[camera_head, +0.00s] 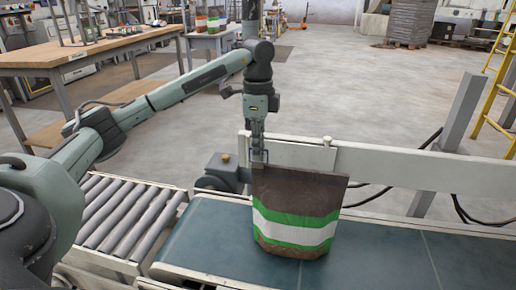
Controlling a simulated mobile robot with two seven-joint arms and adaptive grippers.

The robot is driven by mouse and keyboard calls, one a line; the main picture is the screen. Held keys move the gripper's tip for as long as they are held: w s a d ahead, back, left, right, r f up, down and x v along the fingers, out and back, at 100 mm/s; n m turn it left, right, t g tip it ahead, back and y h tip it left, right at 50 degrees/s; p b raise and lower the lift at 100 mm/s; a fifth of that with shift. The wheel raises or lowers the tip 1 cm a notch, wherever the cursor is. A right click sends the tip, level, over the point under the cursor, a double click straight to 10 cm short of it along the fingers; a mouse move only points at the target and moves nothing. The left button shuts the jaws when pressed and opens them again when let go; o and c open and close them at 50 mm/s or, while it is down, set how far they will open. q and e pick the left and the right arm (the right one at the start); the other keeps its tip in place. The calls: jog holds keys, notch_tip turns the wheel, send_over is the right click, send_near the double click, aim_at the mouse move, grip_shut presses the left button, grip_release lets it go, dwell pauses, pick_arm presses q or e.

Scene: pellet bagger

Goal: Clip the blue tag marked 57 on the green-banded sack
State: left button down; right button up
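The green-banded sack (297,222) stands upright on the dark belt, brown with two green bands and a white band between them. My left gripper (258,155) points down at the sack's top left corner, just behind its upper edge. A small dark-blue outline shows at the fingertips, too small to tell whether it is the blue tag or part of the gripper. No number 57 can be read. The fingers look close together, but whether they are shut on anything is unclear. My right gripper is not in view.
The belt (400,255) is clear to the right of the sack. A roller conveyor (125,215) adjoins it at the left. A pale rail (420,170) runs behind the sack.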

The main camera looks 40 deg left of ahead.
pick_arm(q)
jog(key=shift+s+d+f, duration=0.1)
jog(key=shift+f, duration=0.35)
jog(key=c, duration=1.7)
grip_release()
jog(key=shift+o, duration=0.3)
jog(key=shift+r, duration=0.15)
notch_tip(320, 180, up, 12)
